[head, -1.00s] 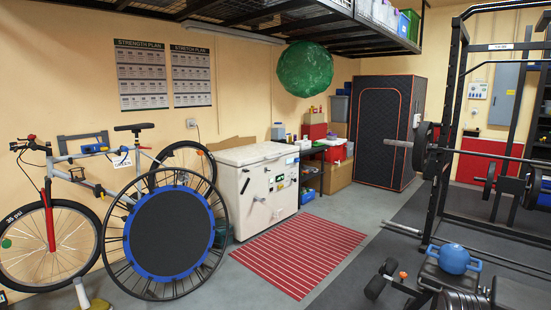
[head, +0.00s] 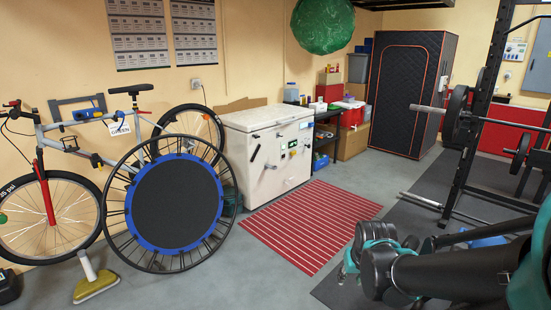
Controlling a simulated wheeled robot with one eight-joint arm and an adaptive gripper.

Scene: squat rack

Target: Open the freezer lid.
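The white chest freezer (head: 250,180) stands against the back wall, left of centre in the head view. Its lid (head: 266,116) lies flat and shut on top. The front carries a dark handle-like bar, stickers and small knobs. My arm, black and teal, reaches in from the lower right, well short of the freezer and apart from it. Its far end (head: 380,250) is near the red mat's right side. I cannot make out the fingers there, nor whether they are open or shut.
A red striped mat (head: 312,222) lies on the floor before the freezer. A round blue-rimmed trampoline (head: 173,205) and a bicycle (head: 60,185) stand to the left. A green ball (head: 322,25) hangs above. Shelves with boxes, a dark cabinet (head: 410,95) and the squat rack are to the right.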

